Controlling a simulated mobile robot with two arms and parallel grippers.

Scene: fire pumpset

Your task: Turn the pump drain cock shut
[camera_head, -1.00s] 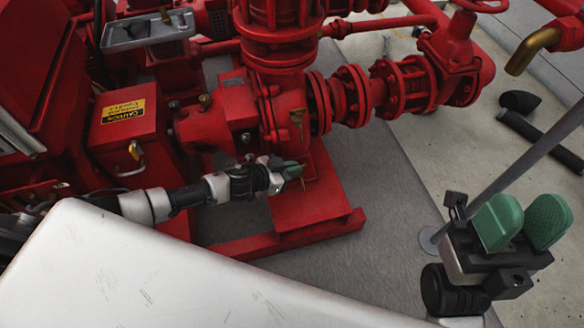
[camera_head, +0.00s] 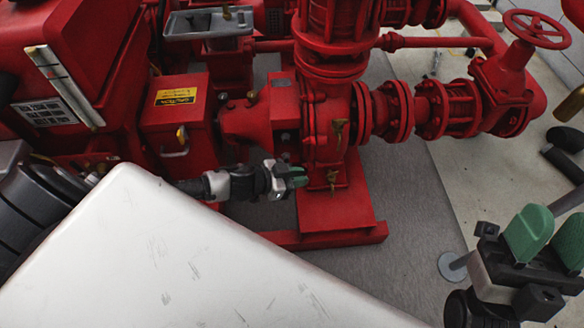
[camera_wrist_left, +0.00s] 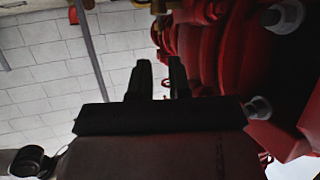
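The pump drain cock (camera_head: 332,179) is a small brass fitting low on the red pump casing (camera_head: 322,125), above the red base frame. My left gripper (camera_head: 299,177), with green fingertips, is just to the left of the cock in the head view, apart from it. Its two dark fingers show in the left wrist view (camera_wrist_left: 160,80) with an empty gap between them. A brass piece (camera_wrist_left: 158,7) shows at the top edge of that view; I cannot tell which fitting it is. The cock's handle angle is too small to tell. My right gripper (camera_head: 548,237) is open and empty at lower right.
Another brass cock (camera_head: 339,131) sits higher on the casing. A flanged red pipe (camera_head: 400,112) leads right to a valve with a handwheel (camera_head: 537,29). A red box with a yellow caution label (camera_head: 176,97) stands left.

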